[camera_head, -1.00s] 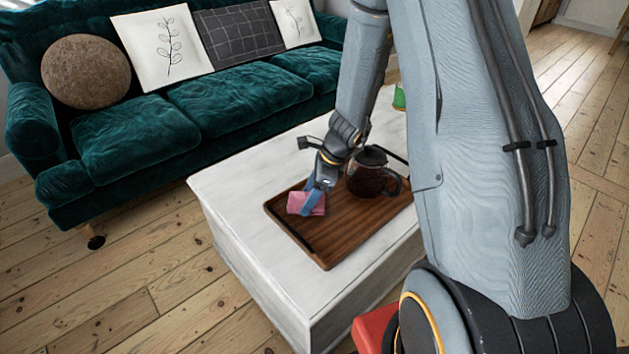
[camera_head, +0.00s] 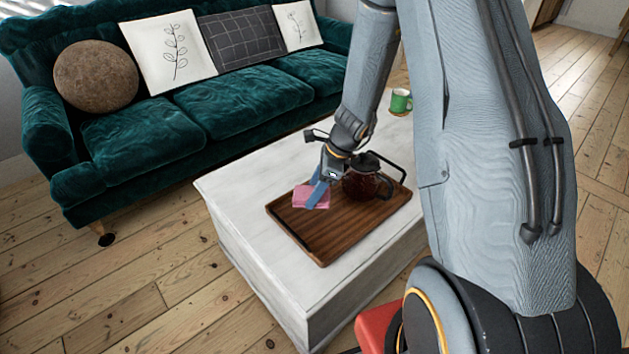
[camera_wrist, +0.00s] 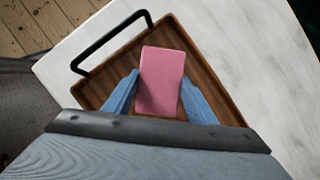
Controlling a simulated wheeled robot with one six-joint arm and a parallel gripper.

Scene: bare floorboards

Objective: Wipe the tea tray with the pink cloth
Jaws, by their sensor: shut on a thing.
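The pink cloth (camera_head: 311,197) is a folded pad between the blue fingers of my gripper (camera_head: 317,195). In the wrist view the pink cloth (camera_wrist: 161,80) sits between the two fingertips of my gripper (camera_wrist: 160,92), which is shut on it. The brown wooden tea tray (camera_head: 335,236) with black handles lies on the white table. The cloth is over the left part of the tray and appears to be at its surface. The tray (camera_wrist: 199,83) also shows around the cloth in the wrist view. My gripper hides part of the tray.
A dark glass teapot (camera_head: 366,184) stands on the tray, just right of my gripper and partly behind it. A green mug (camera_head: 400,101) is at the table's far end. The white table (camera_head: 238,193) is bare left of the tray. A green sofa (camera_head: 245,100) stands behind.

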